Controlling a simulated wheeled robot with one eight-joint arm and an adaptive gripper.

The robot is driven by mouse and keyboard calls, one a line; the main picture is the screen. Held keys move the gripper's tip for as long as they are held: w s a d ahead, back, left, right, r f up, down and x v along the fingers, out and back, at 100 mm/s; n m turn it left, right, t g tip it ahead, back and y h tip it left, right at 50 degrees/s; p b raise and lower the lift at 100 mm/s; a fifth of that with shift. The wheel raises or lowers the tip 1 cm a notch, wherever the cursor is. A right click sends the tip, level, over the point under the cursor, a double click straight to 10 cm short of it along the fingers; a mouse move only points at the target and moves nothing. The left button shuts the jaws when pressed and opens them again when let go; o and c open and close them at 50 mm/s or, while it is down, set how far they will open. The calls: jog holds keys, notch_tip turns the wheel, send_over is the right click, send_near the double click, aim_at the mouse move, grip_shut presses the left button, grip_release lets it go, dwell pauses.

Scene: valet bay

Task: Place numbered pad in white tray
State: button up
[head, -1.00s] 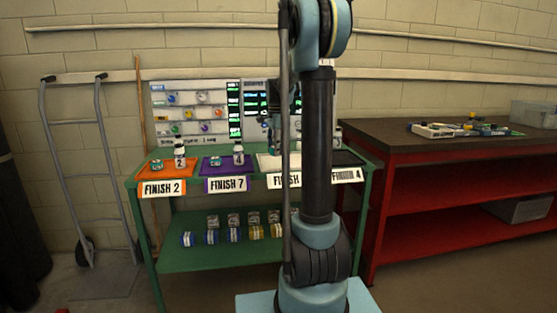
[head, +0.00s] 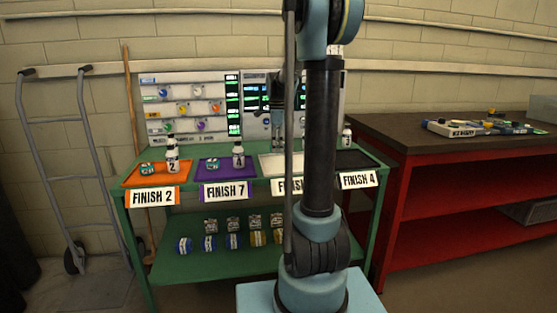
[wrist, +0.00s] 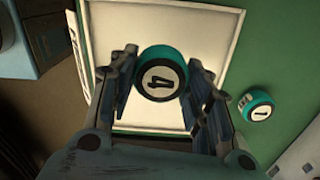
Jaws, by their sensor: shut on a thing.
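My gripper (wrist: 163,85) is shut on a round teal numbered pad (wrist: 160,67), whose white label reads 4, turned in the picture. In the wrist view the pad is over the pale inside of the white tray (wrist: 147,127); I cannot tell whether it touches the tray floor. In the head view the white tray (head: 268,166) stands on the green bench, between the purple and black trays, partly hidden by my arm. The held pad cannot be made out there. A second teal pad (wrist: 257,106), marked 1, lies on the green surface outside the white tray.
The orange tray (head: 133,180) and purple tray (head: 206,178) each hold a teal pad and a numbered bottle. A black tray (head: 350,158) is at right. A display panel (head: 190,104) stands behind. Several rolls lie on the lower shelf. A red workbench (head: 460,200) stands at right.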

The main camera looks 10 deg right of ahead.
aim_at(277, 164)
jog(key=shift+s+f, duration=0.1)
jog(key=shift+f, duration=2.55)
jog(key=o, duration=0.9)
jog(key=shift+c, duration=0.2)
